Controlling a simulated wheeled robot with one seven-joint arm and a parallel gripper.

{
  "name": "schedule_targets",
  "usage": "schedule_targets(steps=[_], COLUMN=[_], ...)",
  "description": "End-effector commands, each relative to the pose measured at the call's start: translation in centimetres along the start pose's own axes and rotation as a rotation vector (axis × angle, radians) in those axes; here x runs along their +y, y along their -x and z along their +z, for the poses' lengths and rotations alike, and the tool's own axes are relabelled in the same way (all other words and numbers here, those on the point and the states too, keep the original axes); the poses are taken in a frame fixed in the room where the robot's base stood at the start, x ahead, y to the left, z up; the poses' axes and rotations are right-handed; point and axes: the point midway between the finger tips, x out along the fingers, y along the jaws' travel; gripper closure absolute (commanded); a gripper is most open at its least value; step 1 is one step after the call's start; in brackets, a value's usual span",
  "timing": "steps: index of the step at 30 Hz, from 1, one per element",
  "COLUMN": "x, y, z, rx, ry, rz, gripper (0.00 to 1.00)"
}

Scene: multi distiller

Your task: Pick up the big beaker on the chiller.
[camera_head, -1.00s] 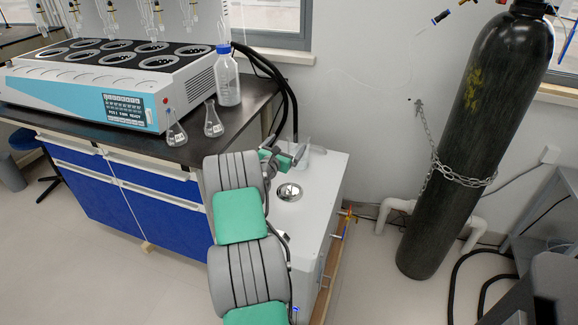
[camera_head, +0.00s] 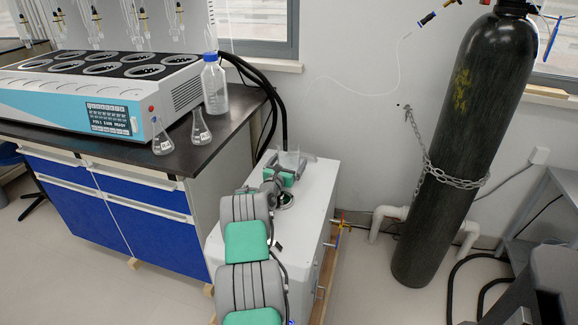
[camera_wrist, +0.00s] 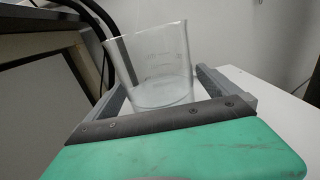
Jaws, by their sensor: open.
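The big beaker (camera_wrist: 155,65) is clear glass with faint markings and stands on the white chiller (camera_head: 317,185). In the wrist view it sits between the two fingers of my gripper (camera_wrist: 152,75), one finger on each side. In the head view the beaker (camera_head: 291,160) shows faintly at the chiller's back, partly hidden by my gripper (camera_head: 290,168). My gripper is open around the beaker. I cannot tell whether either finger touches the glass.
A dark-topped bench (camera_head: 150,170) on the left carries a multi distiller (camera_head: 60,105), two flasks (camera_head: 201,127) and a blue-capped bottle (camera_head: 214,88). Black hoses (camera_head: 283,105) run behind the chiller. A chained gas cylinder (camera_head: 465,140) leans at right.

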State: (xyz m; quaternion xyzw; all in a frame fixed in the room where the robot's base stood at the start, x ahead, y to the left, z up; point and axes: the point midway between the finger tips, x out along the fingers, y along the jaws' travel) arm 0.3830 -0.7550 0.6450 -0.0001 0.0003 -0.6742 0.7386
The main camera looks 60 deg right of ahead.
Motion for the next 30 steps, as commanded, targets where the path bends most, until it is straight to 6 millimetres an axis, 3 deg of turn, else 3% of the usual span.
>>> schedule_targets(steps=[6,30], x=[0.05,0.02], y=[-0.15,-0.11], z=[0.14,0.08], rx=[0.0,0.001], ry=[0.0,0.0], rz=[0.001,0.0], gripper=[0.01,0.66])
